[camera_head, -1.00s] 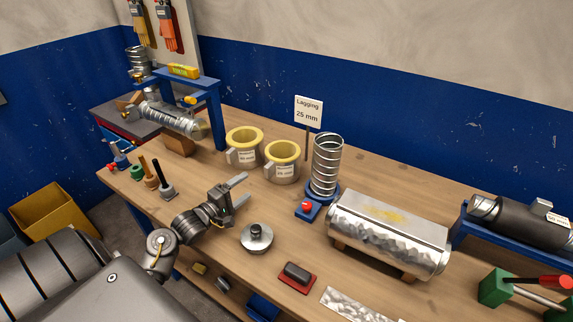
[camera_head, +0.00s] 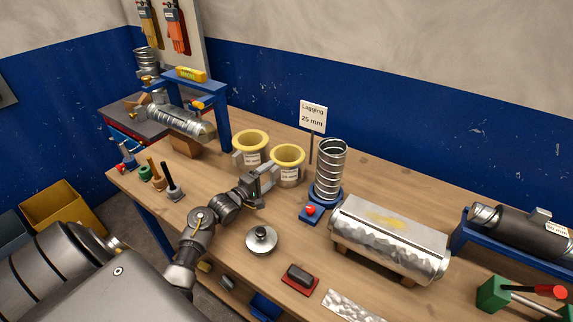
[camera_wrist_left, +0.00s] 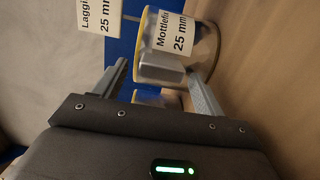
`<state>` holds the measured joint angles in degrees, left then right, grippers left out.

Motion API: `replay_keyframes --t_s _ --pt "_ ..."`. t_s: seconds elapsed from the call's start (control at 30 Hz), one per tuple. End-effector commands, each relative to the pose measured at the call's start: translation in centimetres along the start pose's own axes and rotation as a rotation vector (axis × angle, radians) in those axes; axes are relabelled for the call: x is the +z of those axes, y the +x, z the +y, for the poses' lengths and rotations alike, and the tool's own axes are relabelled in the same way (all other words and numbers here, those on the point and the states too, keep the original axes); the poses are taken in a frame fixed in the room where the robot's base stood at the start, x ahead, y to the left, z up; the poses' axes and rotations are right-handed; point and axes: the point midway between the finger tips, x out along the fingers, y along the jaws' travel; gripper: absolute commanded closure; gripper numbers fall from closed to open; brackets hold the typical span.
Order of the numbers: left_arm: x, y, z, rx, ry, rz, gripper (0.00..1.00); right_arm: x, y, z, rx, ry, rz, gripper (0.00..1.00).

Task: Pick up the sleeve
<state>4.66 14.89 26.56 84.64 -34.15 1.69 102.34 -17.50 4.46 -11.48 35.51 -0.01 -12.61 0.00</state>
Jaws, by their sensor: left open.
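Two sleeves with yellow rims stand side by side on the bench, the left sleeve (camera_head: 251,141) and the right sleeve (camera_head: 289,156). Each has a white label and a grey block on its side. My left gripper (camera_head: 268,181) is open, low in front of the right sleeve. In the left wrist view the near sleeve (camera_wrist_left: 208,48) is labelled 25 mm, and its grey block (camera_wrist_left: 160,72) shows between the fingers of my left gripper (camera_wrist_left: 160,88). I cannot tell whether the fingers touch it. The right gripper is not in view.
A sign (camera_head: 313,117) reading Lagging 25 mm stands behind. Small upright tools (camera_head: 172,184) stand to the left.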

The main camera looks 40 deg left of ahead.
Motion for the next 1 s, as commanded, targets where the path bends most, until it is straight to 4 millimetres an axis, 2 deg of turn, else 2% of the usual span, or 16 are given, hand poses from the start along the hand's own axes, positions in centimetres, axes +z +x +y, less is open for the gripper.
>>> replay_keyframes --t_s 0.3,0.7,1.0 --pt "0.02 0.51 -0.08 -0.001 0.001 0.000 0.30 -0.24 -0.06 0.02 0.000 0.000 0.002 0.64" --pt "0.01 0.49 -0.03 0.000 0.001 0.000 0.80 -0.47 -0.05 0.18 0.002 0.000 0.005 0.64" --pt "0.01 0.49 0.19 0.001 0.002 0.000 0.80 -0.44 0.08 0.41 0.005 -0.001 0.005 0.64"
